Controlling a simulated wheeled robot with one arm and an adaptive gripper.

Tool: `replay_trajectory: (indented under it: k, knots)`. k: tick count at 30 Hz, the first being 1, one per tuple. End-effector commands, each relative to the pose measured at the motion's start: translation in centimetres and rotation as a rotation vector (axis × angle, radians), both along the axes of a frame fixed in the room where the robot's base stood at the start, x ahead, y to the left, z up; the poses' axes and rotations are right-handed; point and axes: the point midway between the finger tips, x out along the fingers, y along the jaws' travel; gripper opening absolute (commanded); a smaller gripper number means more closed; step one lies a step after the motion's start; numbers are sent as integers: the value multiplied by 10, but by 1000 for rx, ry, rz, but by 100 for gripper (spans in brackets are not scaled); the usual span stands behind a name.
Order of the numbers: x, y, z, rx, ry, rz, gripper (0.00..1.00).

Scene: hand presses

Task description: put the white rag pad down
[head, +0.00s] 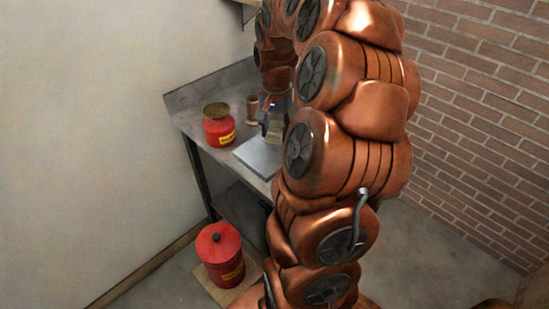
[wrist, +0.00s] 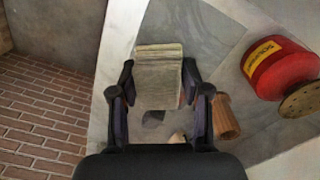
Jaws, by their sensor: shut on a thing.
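The white rag pad (wrist: 158,84) looks like a pale, beige folded block in the wrist view. My gripper (wrist: 159,72) is shut on it, with one finger on each side. In the head view my gripper (head: 274,117) is over the metal table, and the pad (head: 274,134) shows small below it, partly hidden by my arm. Whether the pad touches the surface below I cannot tell.
A red can with a yellow label (head: 218,128) and a wooden piece (head: 252,110) stand on the table (head: 190,105) left of my gripper. A flat grey plate (head: 258,157) lies at its front. Another red can (head: 220,255) stands low on the floor side. Brick wall (head: 480,110) at right.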

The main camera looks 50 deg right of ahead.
Motion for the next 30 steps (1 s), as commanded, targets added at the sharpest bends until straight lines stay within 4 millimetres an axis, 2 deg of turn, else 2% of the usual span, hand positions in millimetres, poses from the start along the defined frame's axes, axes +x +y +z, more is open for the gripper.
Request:
replay_trajectory:
  k: [1, 6, 10, 14, 17, 19, 30]
  knots:
    - [-19, -13, -14, 2, -4, -75, 14]
    - [-71, -42, -26, -2, -7, -288, 14]
    - [-99, -54, -31, -3, -4, -395, 14]
    - [-113, -59, -32, -3, -1, -448, 14]
    - [-108, -59, -31, -2, -1, -459, 14]
    - [-97, -57, -31, -5, -1, -459, 14]
    - [-18, -44, -37, -4, 0, -455, 14]
